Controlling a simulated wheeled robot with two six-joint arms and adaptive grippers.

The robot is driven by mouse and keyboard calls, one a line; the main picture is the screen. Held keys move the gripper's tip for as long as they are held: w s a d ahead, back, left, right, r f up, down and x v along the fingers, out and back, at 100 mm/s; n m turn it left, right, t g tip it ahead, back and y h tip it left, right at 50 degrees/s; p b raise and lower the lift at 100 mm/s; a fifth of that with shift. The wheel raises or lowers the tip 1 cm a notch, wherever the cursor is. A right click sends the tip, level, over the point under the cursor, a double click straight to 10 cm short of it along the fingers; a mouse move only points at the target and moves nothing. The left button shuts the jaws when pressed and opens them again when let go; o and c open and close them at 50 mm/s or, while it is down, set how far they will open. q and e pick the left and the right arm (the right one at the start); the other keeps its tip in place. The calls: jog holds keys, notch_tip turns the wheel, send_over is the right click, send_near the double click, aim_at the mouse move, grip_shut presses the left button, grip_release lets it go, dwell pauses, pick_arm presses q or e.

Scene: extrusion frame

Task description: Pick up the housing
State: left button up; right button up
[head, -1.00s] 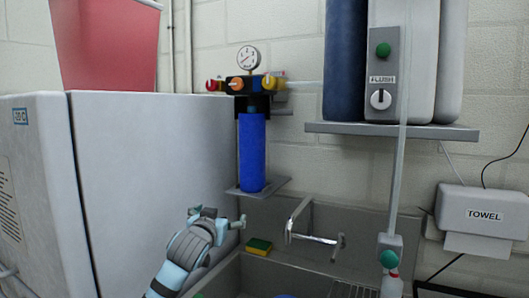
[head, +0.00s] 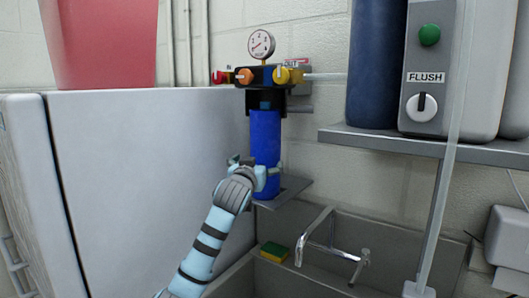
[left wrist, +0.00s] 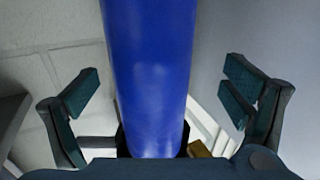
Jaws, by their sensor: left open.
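The housing (head: 265,138) is a blue upright cylinder under a black filter head (head: 265,101) on the wall. Its lower end is at a small grey shelf (head: 290,190); whether it rests on it is hidden by my gripper. My left gripper (head: 255,165) is in front of the housing's lower half. In the left wrist view the housing (left wrist: 148,70) stands between the two open fingers of my left gripper (left wrist: 160,105), with a visible gap on each side. My right gripper is in no view.
A pressure gauge (head: 261,44) and red, orange and yellow valve knobs (head: 243,76) sit above the housing. A large white cabinet (head: 150,180) stands left. A sink with a tap (head: 330,245) and a sponge (head: 274,251) lies below. A flush unit (head: 430,75) is at right.

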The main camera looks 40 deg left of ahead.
pick_arm(q)
jog(key=w+p, duration=0.1)
jog(key=w, duration=0.1)
jog(key=w+a+p, duration=0.1)
jog(key=w, duration=0.2)
jog(key=shift+w+a+r, duration=0.15)
jog(key=shift+a+r, duration=0.05)
jog(key=shift+w+a+f, duration=0.1)
jog(key=shift+w, duration=0.05)
jog(key=shift+s, duration=0.3)
jog(key=shift+c, duration=1.4)
jog(key=c, duration=1.3)
jog(key=shift+c, duration=0.3)
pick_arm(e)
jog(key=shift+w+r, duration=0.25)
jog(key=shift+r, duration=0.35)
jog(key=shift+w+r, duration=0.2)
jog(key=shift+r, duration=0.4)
